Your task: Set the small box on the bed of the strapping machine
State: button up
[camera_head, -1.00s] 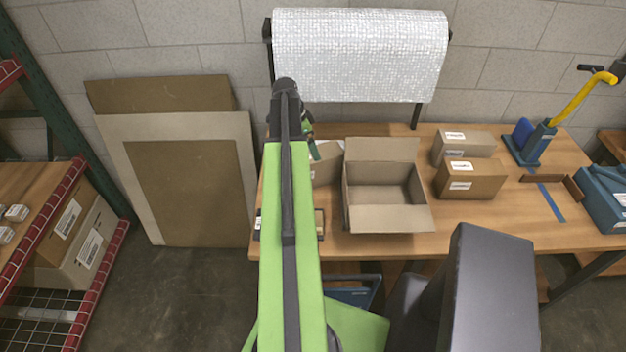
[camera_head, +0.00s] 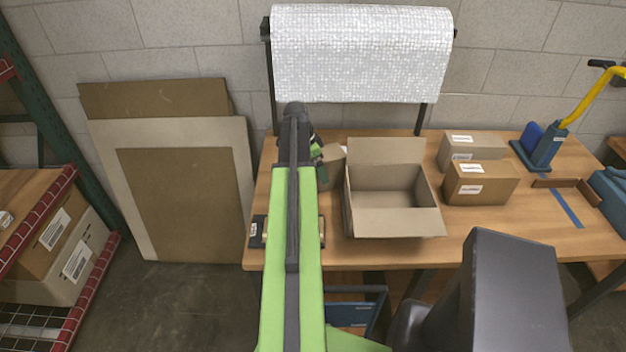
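A small brown cardboard box (camera_head: 334,168) stands on the table left of the open carton, partly hidden by the end of my arm. My gripper (camera_head: 318,168) is down beside this box, mostly hidden behind my green arm; its fingertips do not show clearly, so I cannot tell whether it touches or holds the box. At the right stands a blue device with a yellow handle (camera_head: 545,145), which looks like the strapping machine. In front of it a blue strap (camera_head: 567,208) lies across the table beside low brown stops (camera_head: 541,183); this looks like its bed, and it is empty.
An open empty carton (camera_head: 395,222) stands right of my gripper. Two closed labelled boxes (camera_head: 481,187) (camera_head: 472,146) stand between it and the blue device. A bubble-wrap roll (camera_head: 362,55) hangs behind. A dark item with a white label (camera_head: 256,232) lies at the table's left front.

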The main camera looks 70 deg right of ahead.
jog(key=c, duration=2)
jog(key=shift+r, duration=0.15)
notch_tip(320, 180, up, 28)
jog(key=p, duration=2.8)
